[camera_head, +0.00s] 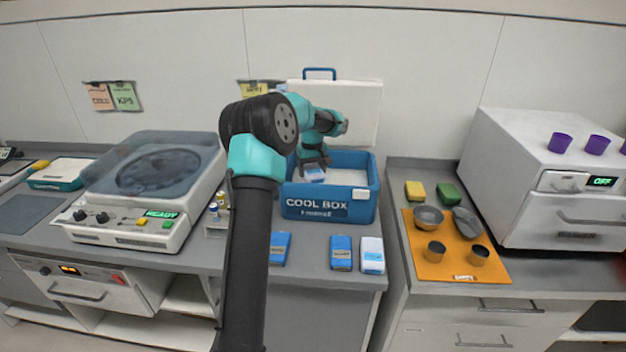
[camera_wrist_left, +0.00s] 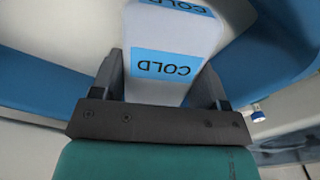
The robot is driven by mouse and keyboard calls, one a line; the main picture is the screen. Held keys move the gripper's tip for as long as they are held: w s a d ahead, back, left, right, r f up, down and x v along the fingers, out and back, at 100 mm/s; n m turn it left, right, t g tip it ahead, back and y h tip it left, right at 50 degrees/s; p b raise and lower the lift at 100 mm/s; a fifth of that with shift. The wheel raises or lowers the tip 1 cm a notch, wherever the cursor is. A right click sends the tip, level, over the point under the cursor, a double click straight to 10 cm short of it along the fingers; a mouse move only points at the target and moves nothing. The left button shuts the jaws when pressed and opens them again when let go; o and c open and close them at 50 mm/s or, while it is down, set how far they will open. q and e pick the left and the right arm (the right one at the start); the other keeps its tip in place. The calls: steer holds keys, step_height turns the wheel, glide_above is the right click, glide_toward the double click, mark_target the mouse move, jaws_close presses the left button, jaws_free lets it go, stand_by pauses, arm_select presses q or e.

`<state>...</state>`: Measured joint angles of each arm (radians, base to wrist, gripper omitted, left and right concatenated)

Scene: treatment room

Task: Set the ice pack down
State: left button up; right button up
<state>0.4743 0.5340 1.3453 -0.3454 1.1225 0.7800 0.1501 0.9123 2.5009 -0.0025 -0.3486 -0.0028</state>
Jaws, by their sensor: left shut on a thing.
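My left gripper (camera_head: 313,165) is over the open blue cool box (camera_head: 328,207), inside its rim. It is shut on a white ice pack (camera_head: 315,176) with a blue label. In the left wrist view the pack (camera_wrist_left: 172,40) stands between the two fingers (camera_wrist_left: 163,82), and its label reads COLD. I cannot tell whether the pack touches the box's white inside. Other packs lie flat on the counter in front of the box: a blue one (camera_head: 280,248), another blue one (camera_head: 341,252) and a white-and-blue one (camera_head: 372,256). My right gripper is not in view.
The cool box's lid (camera_head: 350,110) stands open behind it. A centrifuge-like machine (camera_head: 150,190) is at left, with a small vial rack (camera_head: 215,222) beside the box. An orange mat (camera_head: 455,262) with metal cups and a white oven-like unit (camera_head: 550,190) are at right.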

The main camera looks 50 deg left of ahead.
mark_target(312, 169)
arm_select(q)
steer(key=shift+f, duration=1.85)
steer(key=shift+f, duration=0.1)
steer(key=o, duration=1)
step_height(312, 169, up, 12)
steer(key=shift+r, duration=0.15)
